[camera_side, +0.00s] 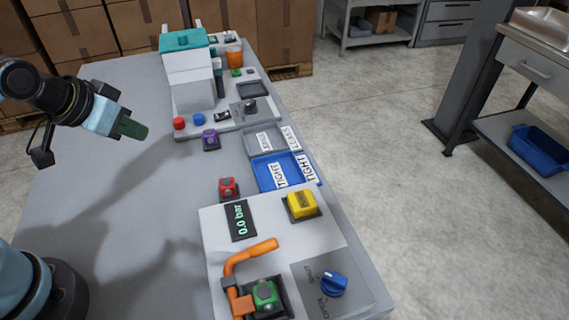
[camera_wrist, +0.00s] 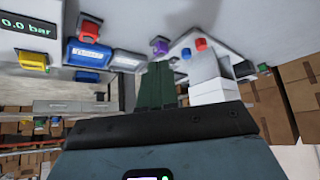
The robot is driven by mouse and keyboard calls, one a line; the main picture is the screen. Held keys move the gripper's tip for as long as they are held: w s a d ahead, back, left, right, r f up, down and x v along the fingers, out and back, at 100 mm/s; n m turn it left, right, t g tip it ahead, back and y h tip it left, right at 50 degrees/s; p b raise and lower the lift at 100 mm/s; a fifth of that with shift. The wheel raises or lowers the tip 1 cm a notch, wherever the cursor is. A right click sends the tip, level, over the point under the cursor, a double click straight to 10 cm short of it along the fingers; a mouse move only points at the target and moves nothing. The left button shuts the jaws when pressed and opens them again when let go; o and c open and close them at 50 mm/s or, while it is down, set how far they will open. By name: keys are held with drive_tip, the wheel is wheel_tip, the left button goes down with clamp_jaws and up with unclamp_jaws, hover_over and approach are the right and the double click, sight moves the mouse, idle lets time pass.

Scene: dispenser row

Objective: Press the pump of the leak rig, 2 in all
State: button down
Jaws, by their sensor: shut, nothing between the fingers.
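The leak rig is a pale panel (camera_side: 217,222) at the front of the table in the side view. Its orange pump lever (camera_side: 250,252) rises from the panel's near left part, with a bent handle pointing right. A dark display (camera_side: 240,220) reads 0.0 bar; it also shows in the wrist view (camera_wrist: 17,29). A blue knob (camera_side: 334,284) sits beside OPEN and SHUT marks. My gripper (camera_side: 133,129) has green fingers, shut and empty. It hangs above the table, up and left of the rig, apart from everything. In the wrist view the fingers (camera_wrist: 156,84) are together.
A green block (camera_side: 265,294) sits in a dark holder beside the lever. A yellow block (camera_side: 301,205) is on the panel. Red (camera_side: 229,188) and purple (camera_side: 211,140) blocks stand behind. A blue TIGHT tray (camera_side: 264,180) and grey LEAKS tray (camera_side: 251,144) line the right edge. A white-teal machine (camera_side: 190,80) stands farther back.

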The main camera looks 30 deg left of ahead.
drive_tip(key=shift+w+d, duration=0.1)
idle(0.3)
wheel_tip(320, 180, up, 2)
drive_tip(key=m+h, duration=0.6)
drive_tip(key=m, duration=1.1)
hover_over(297, 202)
drive_tip(key=shift+r, duration=0.15)
drive_tip(key=shift+f, duration=4.4)
drive_tip(key=shift+f, duration=0.15)
drive_tip(key=shift+f, duration=0.3)
